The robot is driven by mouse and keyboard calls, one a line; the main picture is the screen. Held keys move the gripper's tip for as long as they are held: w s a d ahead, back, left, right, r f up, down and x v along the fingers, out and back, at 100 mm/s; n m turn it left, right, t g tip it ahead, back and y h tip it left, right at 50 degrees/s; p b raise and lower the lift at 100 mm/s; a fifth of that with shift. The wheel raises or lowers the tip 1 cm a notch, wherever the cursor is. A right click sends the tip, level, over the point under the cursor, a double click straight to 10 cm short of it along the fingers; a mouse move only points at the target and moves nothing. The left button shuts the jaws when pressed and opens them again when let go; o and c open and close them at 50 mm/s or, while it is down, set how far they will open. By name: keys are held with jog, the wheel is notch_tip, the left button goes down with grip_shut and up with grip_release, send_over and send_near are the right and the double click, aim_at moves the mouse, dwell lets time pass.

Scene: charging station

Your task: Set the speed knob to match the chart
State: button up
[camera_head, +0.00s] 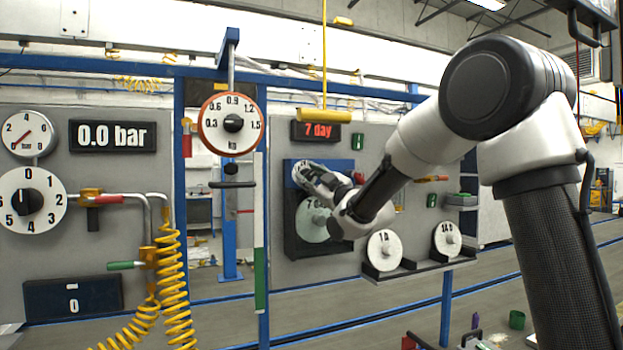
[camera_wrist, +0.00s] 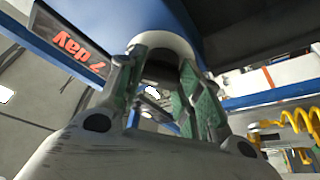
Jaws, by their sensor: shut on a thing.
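The speed knob is mostly hidden behind my gripper (camera_head: 312,176) on the blue upper part of the recorder (camera_head: 342,165); its white round dial (camera_head: 298,172) shows at the edge. In the wrist view my gripper (camera_wrist: 166,88) has its two green-padded fingers around the knob, below the white dial rim (camera_wrist: 170,42). The knob's pointer and scale cannot be read. The red display (camera_head: 318,131) above reads "7 day". A pale round chart (camera_head: 311,226) sits in the recorder below, its label partly covered by my arm and seeming to begin with 7.
Two spare charts, one left (camera_head: 384,251) and one right (camera_head: 447,238), stand on a shelf (camera_head: 420,268) to the right. A hanging orange-rimmed scale (camera_head: 232,124) is left of the recorder. Pressure dials, red and green handles and yellow coiled hoses (camera_head: 172,290) are farther left.

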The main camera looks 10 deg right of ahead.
jog(key=shift+f+m+t+h, duration=0.1)
jog(key=shift+m+t+h, duration=0.2)
jog(key=shift+m, duration=0.8)
jog(key=o, duration=0.7)
jog(key=shift+o, duration=0.2)
jog(key=v, duration=1.2)
jog(key=shift+f, duration=0.1)
